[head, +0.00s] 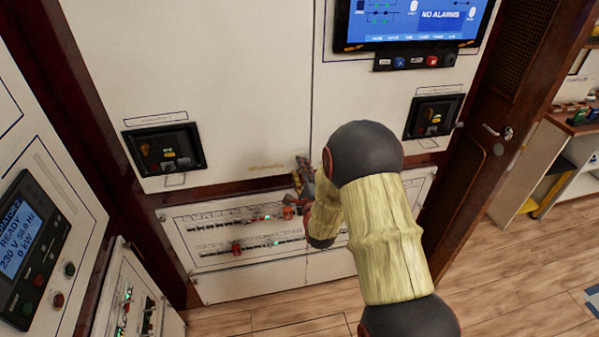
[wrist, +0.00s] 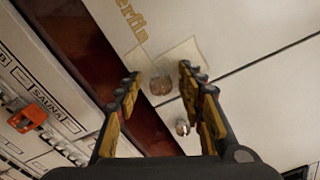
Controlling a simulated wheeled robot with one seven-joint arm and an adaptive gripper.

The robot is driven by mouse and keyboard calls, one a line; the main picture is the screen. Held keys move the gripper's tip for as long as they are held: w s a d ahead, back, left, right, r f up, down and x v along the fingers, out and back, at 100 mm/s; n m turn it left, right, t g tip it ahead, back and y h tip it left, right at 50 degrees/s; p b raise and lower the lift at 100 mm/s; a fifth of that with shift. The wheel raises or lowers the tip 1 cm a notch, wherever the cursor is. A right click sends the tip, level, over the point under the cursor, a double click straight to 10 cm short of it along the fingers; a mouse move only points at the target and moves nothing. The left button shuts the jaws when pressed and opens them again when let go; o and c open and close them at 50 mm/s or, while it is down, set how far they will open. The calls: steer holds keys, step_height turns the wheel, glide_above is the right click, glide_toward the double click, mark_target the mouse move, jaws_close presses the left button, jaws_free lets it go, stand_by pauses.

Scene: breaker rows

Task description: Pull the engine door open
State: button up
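A dark brown wooden door (head: 497,125) with a louvred upper part and a metal lever handle (head: 505,132) stands at the right in the head view. No label marks it as the engine door, and I cannot tell if it is ajar. The wrist view does not show it. My gripper (wrist: 158,76) is open and empty, its two yellow-padded fingers apart. In the head view it is at the white wall panel, partly hidden by my forearm. A round brownish disc (wrist: 161,86) on the panel shows between the fingers; I cannot tell if they touch it.
Breaker rows (head: 243,222) lie low on the wall, with an orange piece (wrist: 26,118) beside the SAUNA label. A screen (head: 412,20) reads NO ALARMS. A workbench (head: 577,125) stands right of the door.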

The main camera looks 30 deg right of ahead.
steer(key=c, duration=0.3)
jaws_close()
stand_by(1.0)
